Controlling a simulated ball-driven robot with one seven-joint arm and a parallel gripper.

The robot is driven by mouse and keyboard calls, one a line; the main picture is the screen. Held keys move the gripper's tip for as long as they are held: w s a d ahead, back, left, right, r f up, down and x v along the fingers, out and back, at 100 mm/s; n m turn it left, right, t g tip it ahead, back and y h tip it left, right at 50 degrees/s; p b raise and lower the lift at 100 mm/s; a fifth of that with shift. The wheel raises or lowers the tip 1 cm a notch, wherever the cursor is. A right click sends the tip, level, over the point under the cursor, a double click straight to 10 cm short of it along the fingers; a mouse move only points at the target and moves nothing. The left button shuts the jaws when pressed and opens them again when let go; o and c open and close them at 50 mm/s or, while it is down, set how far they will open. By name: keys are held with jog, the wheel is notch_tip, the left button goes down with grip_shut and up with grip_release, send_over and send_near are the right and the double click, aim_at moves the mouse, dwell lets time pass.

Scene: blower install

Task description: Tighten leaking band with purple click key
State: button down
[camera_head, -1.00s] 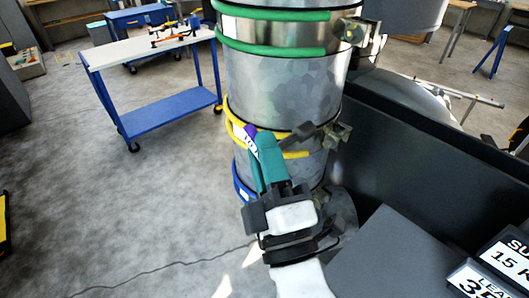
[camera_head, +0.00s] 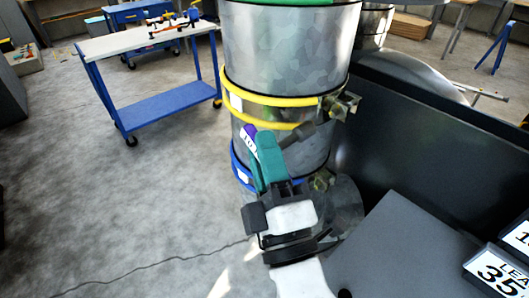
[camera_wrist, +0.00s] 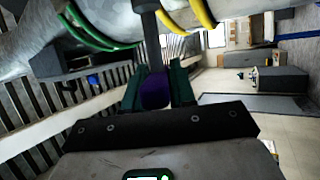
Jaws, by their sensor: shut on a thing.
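The purple click key (camera_head: 250,131) is in my gripper (camera_head: 264,158). The teal fingers are shut on its purple handle (camera_wrist: 156,92), and its dark shaft and head (camera_head: 300,132) point right toward the duct. The upright metal duct (camera_head: 285,50) carries a yellow band (camera_head: 262,100) with a metal clamp (camera_head: 342,104) on its right side. The key head is below and left of that clamp, apparently apart from it. A blue band (camera_head: 240,170) sits lower, and a green band (camera_head: 285,2) is cut off at the top. I cannot tell which band leaks.
A dark grey box-like housing (camera_head: 430,130) stands right of the duct. A white-topped blue cart (camera_head: 150,45) stands at the back left. The floor left of the duct is clear.

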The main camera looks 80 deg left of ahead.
aim_at(298, 140)
jog(key=shift+w+a, duration=0.4)
jog(key=shift+w, duration=0.3)
jog(key=shift+w+a, duration=0.45)
jog(key=shift+w, duration=0.25)
jog(key=shift+w+a, duration=0.4)
jog(key=shift+w, duration=0.3)
jog(key=shift+w+a, duration=0.5)
jog(key=shift+w, duration=0.3)
dwell(0.5)
jog(key=shift+f+b, duration=0.15)
jog(key=shift+b, duration=0.65)
jog(key=m+y+b, duration=0.1)
jog(key=y+b, duration=0.1)
jog(key=b, duration=0.4)
jog(key=shift+m+t+b, duration=0.3)
jog(key=shift+b, duration=0.1)
jog(key=shift+y+b, duration=0.3)
jog(key=shift+b, duration=0.65)
jog(key=m+t+y+b, duration=0.1)
jog(key=m+t+b, duration=0.1)
jog(key=b, duration=0.6)
jog(key=shift+m+t+y+b, duration=0.3)
jog(key=shift+t+b, duration=0.1)
jog(key=shift+b, duration=0.25)
